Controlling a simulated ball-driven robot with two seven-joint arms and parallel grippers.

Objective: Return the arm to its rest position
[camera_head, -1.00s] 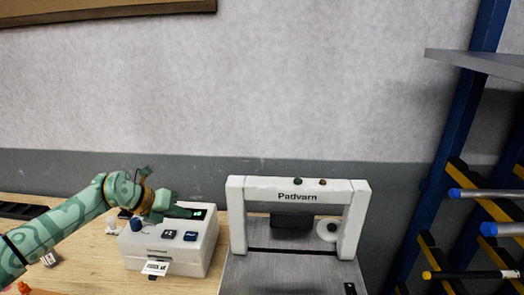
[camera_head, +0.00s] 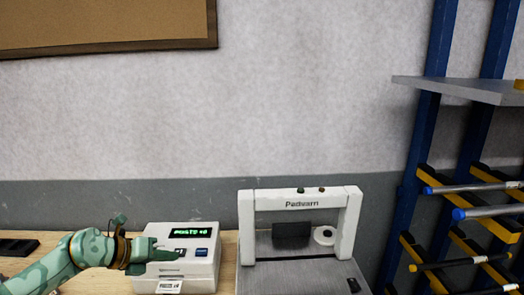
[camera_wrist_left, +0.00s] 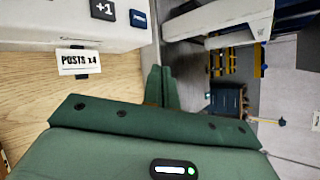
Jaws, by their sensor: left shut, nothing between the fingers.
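My left gripper (camera_head: 152,252) shows in the head view at lower left, its green fingers shut and empty. It is in front of the left part of a white label machine (camera_head: 204,270) and covers some of its controls. I cannot tell if it touches the machine. The machine has a lit green display (camera_head: 193,229) and a blue button (camera_head: 201,252). In the left wrist view the shut fingers (camera_wrist_left: 160,88) point away beside the machine's edge, with a printed label (camera_wrist_left: 79,61) hanging from its front. My right gripper is not in view.
A white frame marked Padvarn (camera_head: 302,202) stands on a grey machine bed right of the label machine. A blue rack (camera_head: 412,200) with rods and a grey shelf (camera_head: 460,88) is at right. A dark tray (camera_head: 17,247) lies at far left on the wooden bench.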

